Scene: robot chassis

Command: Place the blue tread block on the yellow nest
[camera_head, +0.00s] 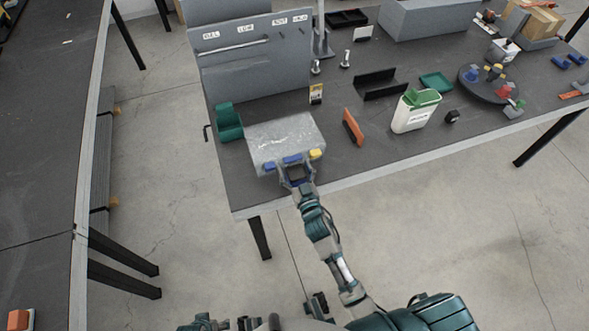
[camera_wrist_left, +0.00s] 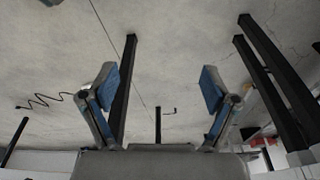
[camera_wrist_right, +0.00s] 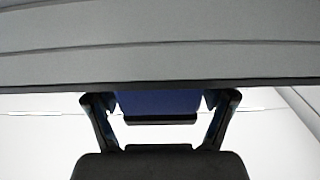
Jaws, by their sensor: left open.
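A pale grey box-shaped chassis (camera_head: 286,134) lies on the table near its front left. Along its front edge sit a small blue block (camera_head: 269,167), a longer blue piece (camera_head: 292,159) and a yellow piece (camera_head: 316,154) at the right corner. I cannot tell which blue one is the tread block. My right gripper (camera_head: 296,177) is at the chassis front, by the longer blue piece. In the right wrist view a blue block (camera_wrist_right: 158,102) shows between its fingertips; whether they clamp it is unclear. My left gripper (camera_wrist_left: 160,85) is open and empty, over bare floor.
An orange block (camera_head: 353,126) stands right of the chassis. A green holder (camera_head: 228,121) stands to its left and a grey panel (camera_head: 255,72) behind.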

